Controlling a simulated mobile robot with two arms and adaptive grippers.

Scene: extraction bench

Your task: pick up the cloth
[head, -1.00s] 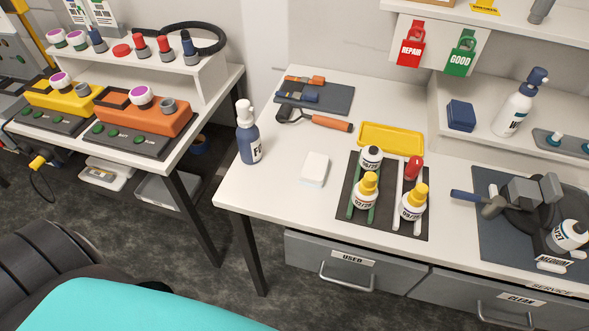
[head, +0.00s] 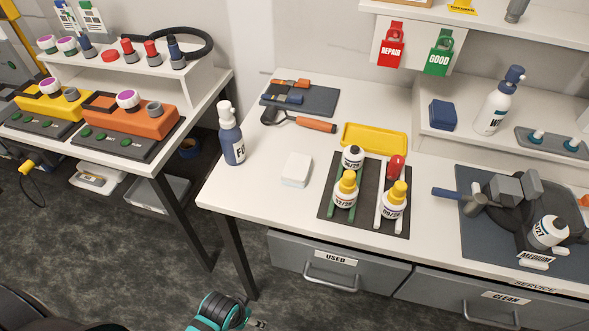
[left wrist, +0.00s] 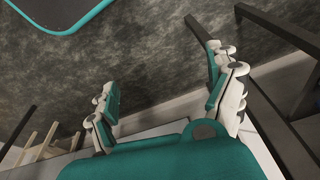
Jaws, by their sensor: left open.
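A white folded pad (head: 296,169), which looks like the cloth, lies flat on the white bench (head: 252,190) between the blue-grey bottle (head: 231,140) and the dark mat (head: 330,205). A folded dark blue piece (head: 442,115) rests on the raised shelf; I cannot tell if it is cloth. My left gripper (left wrist: 165,95) is open and empty in the left wrist view, its two fingers wide apart over the dark floor. In the head view a teal and black part of my left arm shows at the bottom edge, below the bench front. My right gripper is not in view.
Small bottles (head: 346,190) stand on the dark mat right of the white pad. A yellow tray (head: 374,138) and a tool with an orange handle (head: 315,124) lie behind. The USED drawer (head: 335,262) is shut. Bench around the pad is clear.

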